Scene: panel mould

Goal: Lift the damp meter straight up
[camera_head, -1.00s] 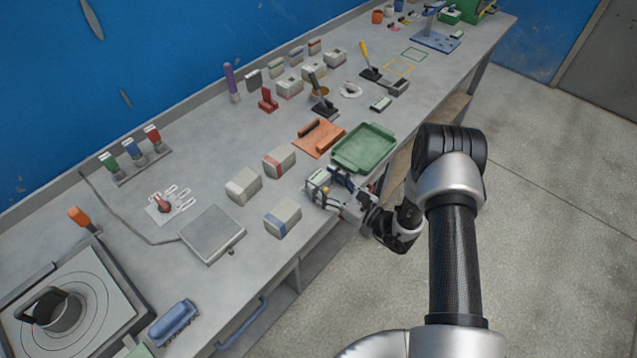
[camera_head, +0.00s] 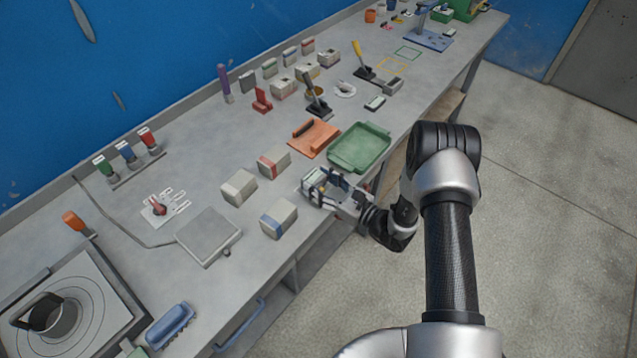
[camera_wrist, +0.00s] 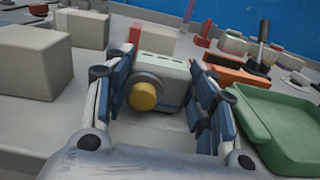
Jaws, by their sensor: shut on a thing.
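The damp meter (camera_wrist: 165,75) is a pale boxy body with a teal edge and a round yellow knob on the side facing the wrist camera. In the wrist view my gripper (camera_wrist: 162,82) has its blue-padded fingers on either side of the meter, shut on it. In the head view my gripper (camera_head: 327,186) is at the bench's front edge, beside the green tray, and its fingers hide most of the meter. I cannot tell whether the meter's underside touches the bench.
The green tray (camera_head: 386,138) lies close on the right of my gripper, with an orange board (camera_head: 327,136) behind. Blocks with white (camera_head: 239,187), red (camera_head: 274,161) and blue (camera_head: 279,218) bands or faces stand to the left. The bench's front edge is just below my gripper.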

